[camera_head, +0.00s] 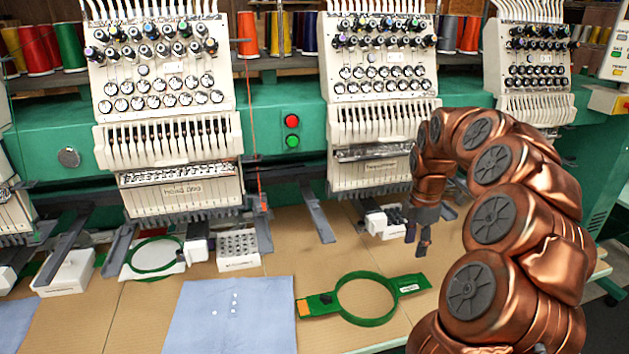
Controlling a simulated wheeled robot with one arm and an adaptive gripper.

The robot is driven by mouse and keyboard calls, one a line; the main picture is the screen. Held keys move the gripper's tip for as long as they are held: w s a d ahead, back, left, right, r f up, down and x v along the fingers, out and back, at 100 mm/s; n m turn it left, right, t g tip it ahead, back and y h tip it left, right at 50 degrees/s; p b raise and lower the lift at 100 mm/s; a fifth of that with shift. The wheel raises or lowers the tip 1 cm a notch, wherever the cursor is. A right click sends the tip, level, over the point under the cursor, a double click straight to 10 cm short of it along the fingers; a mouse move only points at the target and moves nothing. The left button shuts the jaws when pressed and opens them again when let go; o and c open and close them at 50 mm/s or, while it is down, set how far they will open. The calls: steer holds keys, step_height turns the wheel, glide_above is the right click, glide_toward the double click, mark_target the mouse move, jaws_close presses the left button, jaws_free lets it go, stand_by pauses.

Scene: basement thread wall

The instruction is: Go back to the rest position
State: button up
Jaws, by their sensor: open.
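My gripper (418,248) hangs at the end of my copper-coloured arm, in the right half of the head view. Its dark fingers point down, stand apart and hold nothing that I can see. It is above the right part of the table, behind and to the right of a green embroidery hoop (341,313). The hoop lies flat on the table with an orange tab at its left end. My arm curves up from the lower right and hides part of the machine and table behind it.
A green embroidery machine (272,170) with several white heads spans the back. A blue cloth (233,318) with small white buttons lies front left of the hoop. A white tray (238,250) and a second green hoop (153,259) stand farther back. Bare tabletop (300,250) shows between.

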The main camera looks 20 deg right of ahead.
steer(key=shift+a, duration=0.1)
steer(key=s+a+r+m, duration=0.25)
steer(key=s+a, duration=0.25)
steer(key=a, duration=0.5)
steer(key=s+a+r+m, duration=0.25)
steer(key=s+a, duration=0.25)
steer(key=a, duration=0.4)
steer(key=s+a+f+m, duration=0.1)
steer(key=s+a+m, duration=0.1)
steer(key=s+m, duration=0.2)
steer(key=s+a+f+m+g, duration=0.1)
steer(key=s+a+f+m, duration=0.1)
steer(key=s, duration=0.7)
steer(key=s+a+f+m, duration=0.1)
steer(key=s+a+m, duration=0.2)
steer(key=s+m, duration=0.3)
steer(key=shift+s+a+f+g, duration=0.25)
steer(key=shift+s+f+g, duration=0.1)
steer(key=shift+s+g, duration=0.1)
